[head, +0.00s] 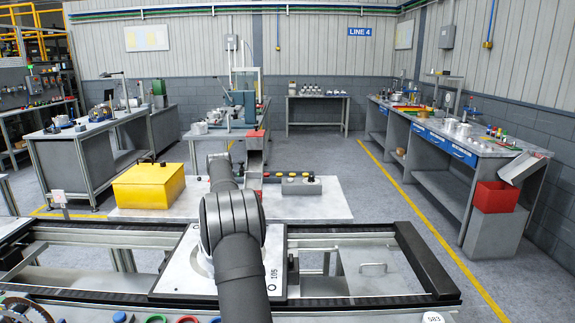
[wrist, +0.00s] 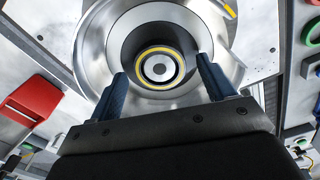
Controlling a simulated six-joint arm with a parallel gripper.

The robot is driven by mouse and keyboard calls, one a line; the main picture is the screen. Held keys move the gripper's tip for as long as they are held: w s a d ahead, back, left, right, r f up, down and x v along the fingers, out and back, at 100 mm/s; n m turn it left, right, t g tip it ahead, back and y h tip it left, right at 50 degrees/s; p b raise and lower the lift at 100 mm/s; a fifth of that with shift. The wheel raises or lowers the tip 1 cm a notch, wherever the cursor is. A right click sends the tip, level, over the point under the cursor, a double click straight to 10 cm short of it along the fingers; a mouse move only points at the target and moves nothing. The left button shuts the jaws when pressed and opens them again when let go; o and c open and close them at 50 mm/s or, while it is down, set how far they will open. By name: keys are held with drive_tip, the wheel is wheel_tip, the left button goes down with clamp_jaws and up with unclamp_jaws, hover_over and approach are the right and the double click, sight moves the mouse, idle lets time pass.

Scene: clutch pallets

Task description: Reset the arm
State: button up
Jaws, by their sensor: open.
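My gripper (wrist: 162,72) shows in the wrist view with its two dark blue fingers apart. Between and beyond the fingertips is a round metal clutch part (wrist: 235,70) with a broad shiny rim and a dark inner bowl. At its middle is a hub with a yellow ring (wrist: 160,87). I cannot tell whether the fingers touch the part. In the head view my arm reaches over the pale pallet (head: 178,270) marked 105. The arm hides my gripper there and most of what is on the pallet.
The pallet sits on a conveyor with dark rails (head: 425,262). Behind it are a yellow box (head: 150,186) and a button panel (head: 301,186). A red bin (head: 496,197) stands at the right bench. The floor beyond is clear. A red object (wrist: 32,102) shows left in the wrist view.

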drive_tip(key=shift+r, duration=0.15)
wheel_tip(320, 180, up, 12)
wheel_tip(320, 180, down, 13)
drive_tip(key=shift+r, duration=0.1)
wheel_tip(320, 180, up, 6)
drive_tip(key=shift+f, duration=0.1)
drive_tip(key=s+d+r, duration=0.3)
drive_tip(key=d+r, duration=0.4)
drive_tip(key=d, duration=0.4)
drive_tip(key=s+a+f, duration=0.2)
drive_tip(key=s, duration=0.6)
drive_tip(key=s+a+f, duration=0.2)
drive_tip(key=s+f, duration=0.1)
drive_tip(key=s, duration=0.6)
drive_tip(key=shift+a+f, duration=0.3)
